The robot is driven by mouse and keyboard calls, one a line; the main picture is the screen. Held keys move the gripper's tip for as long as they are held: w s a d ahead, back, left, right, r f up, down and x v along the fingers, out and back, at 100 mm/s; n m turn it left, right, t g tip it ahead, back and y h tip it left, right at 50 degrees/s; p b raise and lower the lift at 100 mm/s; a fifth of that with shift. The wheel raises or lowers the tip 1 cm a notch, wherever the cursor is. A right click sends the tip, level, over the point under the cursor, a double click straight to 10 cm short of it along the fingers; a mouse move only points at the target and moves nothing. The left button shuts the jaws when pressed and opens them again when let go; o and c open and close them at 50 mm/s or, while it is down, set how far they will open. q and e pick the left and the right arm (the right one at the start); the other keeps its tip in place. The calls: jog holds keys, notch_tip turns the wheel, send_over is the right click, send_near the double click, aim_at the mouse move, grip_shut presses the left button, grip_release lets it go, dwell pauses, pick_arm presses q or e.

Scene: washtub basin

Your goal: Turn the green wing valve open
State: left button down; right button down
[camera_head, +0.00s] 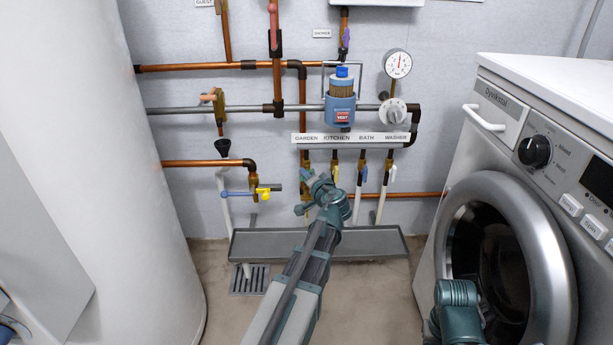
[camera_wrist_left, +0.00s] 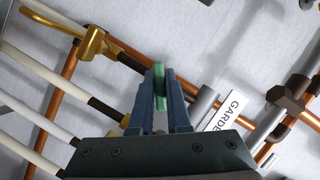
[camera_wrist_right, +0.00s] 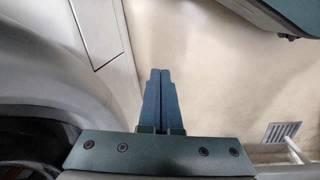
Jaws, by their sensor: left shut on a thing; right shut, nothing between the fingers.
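The green wing valve (camera_wrist_left: 160,82) shows in the left wrist view as a narrow green piece between the fingertips. My left gripper (camera_wrist_left: 160,92) is shut on it. In the head view my left gripper (camera_head: 310,176) reaches up to the pipe below the GARDEN label (camera_head: 306,138) and hides most of the valve. How far the wing is turned cannot be told. My right gripper (camera_wrist_right: 160,95) is shut and empty in the right wrist view, over the floor beside the washing machine.
Yellow (camera_head: 336,174) and blue (camera_head: 365,174) wing valves hang on neighbouring pipes to the right. A grey drip tray (camera_head: 370,244) lies below. A washing machine (camera_head: 450,190) stands at right, and a white tank (camera_head: 90,150) at left. A blue-handled tap (camera_head: 238,193) is left of the gripper.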

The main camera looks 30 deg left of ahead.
pick_arm(q)
jog(key=shift+r+n+h+p, duration=0.15)
jog(key=shift+n+h+p, duration=0.45)
jog(key=shift+n+p, duration=0.3)
jog(key=shift+n+t+h+p, duration=0.35)
jog(key=shift+n+h, duration=0.25)
jog(key=shift+n, duration=0.4)
jog(key=shift+n+h+p, duration=0.3)
jog(key=shift+n+h, duration=0.2)
jog(key=shift+n, duration=0.4)
jog(key=shift+d+f+n+t+h, duration=0.1)
jog(key=shift+f+n+t+h, duration=0.1)
jog(key=shift+n+t+h, duration=0.55)
jog(key=shift+n+g, duration=0.25)
jog(key=shift+g, duration=0.05)
jog(key=c, duration=0.9)
grip_release()
